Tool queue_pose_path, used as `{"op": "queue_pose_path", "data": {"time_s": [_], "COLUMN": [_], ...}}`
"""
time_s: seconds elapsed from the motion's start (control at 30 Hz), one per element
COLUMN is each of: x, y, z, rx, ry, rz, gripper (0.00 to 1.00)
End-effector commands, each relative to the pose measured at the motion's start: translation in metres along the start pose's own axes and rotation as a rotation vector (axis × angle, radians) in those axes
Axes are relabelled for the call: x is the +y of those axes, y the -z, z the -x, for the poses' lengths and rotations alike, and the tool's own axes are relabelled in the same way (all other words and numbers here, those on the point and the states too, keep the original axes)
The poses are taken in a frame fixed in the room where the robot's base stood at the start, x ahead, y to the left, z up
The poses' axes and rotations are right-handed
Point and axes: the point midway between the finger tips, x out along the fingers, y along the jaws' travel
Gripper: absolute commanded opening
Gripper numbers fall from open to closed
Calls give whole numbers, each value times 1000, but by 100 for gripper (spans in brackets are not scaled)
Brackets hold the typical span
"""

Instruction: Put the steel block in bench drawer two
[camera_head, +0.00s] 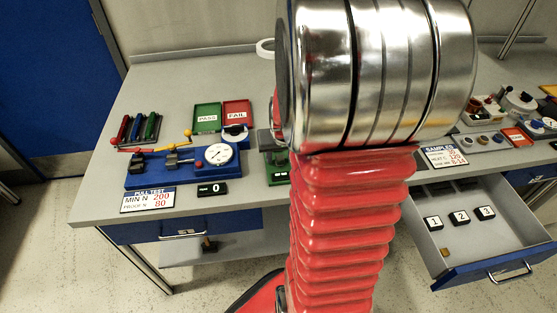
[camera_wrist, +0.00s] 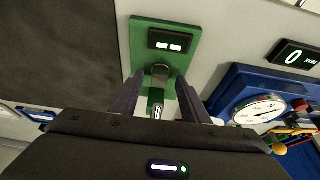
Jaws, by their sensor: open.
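My gripper (camera_wrist: 159,82) is open in the wrist view, its two dark fingers pointing at a green stand (camera_wrist: 190,35) with a small display. A dark grey block-like part (camera_wrist: 160,71) and a small bright metal piece (camera_wrist: 156,112) show between the fingers; I cannot tell whether either is the steel block. Contact with the fingers is not clear. In the head view my arm hides the gripper and most of the green stand (camera_head: 272,158).
A blue pull tester (camera_head: 160,178) with a dial stands left on the bench. Green PASS (camera_head: 207,118) and red FAIL (camera_head: 238,113) trays lie behind it. A SAMPLES sign (camera_head: 443,156) and small parts sit at the right. The open drawer juts out from the bench front.

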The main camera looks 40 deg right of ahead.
Motion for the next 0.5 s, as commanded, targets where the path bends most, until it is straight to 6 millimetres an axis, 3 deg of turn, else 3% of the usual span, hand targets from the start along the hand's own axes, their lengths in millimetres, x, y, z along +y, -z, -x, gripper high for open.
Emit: {"op": "queue_pose_path", "data": {"time_s": [0.27, 0.5], "x": [0, 0], "y": [0, 0], "z": [0, 0], "rx": [0, 0], "ry": [0, 0], "rz": [0, 0], "gripper": [41, 25]}}
